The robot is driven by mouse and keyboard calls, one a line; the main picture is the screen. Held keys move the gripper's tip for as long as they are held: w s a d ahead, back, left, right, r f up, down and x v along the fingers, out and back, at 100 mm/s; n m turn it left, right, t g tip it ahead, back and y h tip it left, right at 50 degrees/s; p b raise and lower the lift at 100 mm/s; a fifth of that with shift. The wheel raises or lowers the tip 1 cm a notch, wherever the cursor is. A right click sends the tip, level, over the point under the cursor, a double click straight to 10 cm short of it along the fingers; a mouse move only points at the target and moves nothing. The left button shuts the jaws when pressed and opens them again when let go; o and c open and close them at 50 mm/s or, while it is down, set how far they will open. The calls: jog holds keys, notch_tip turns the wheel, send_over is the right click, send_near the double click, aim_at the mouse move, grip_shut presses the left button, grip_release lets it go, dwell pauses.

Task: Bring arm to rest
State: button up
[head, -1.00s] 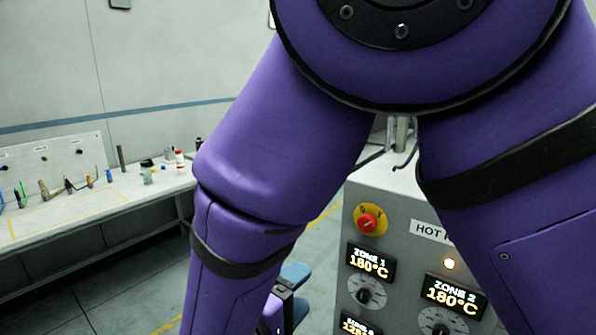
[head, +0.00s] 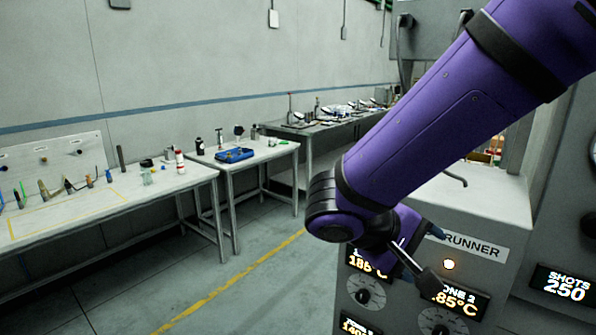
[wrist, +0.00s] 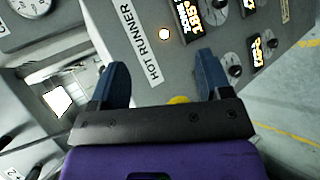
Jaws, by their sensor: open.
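My gripper (wrist: 160,72) shows in the wrist view with its two blue fingers wide apart and nothing held between them. Behind the fingers is the grey hot runner cabinet, with its label, lit lamp, dials and displays. In the head view my purple arm reaches down from the upper right to a bent wrist in front of that cabinet. The gripper is mostly hidden there by the wrist.
The hot runner cabinet (head: 480,203) stands close behind my wrist. A white bench (head: 170,190) with small tools is at the left. A smaller table with a blue tray (head: 234,155) stands beyond it. The floor (head: 240,270) between is clear.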

jog(key=s+d+r+m+t+y, duration=0.2)
jog(key=s+d+r+m+y, duration=0.2)
jog(key=s+d+r+y, duration=0.5)
jog(key=shift+s+d+m+t+y, duration=0.3)
jog(key=shift+s+d+y, duration=0.55)
jog(key=shift+d, duration=0.4)
dwell(1.1)
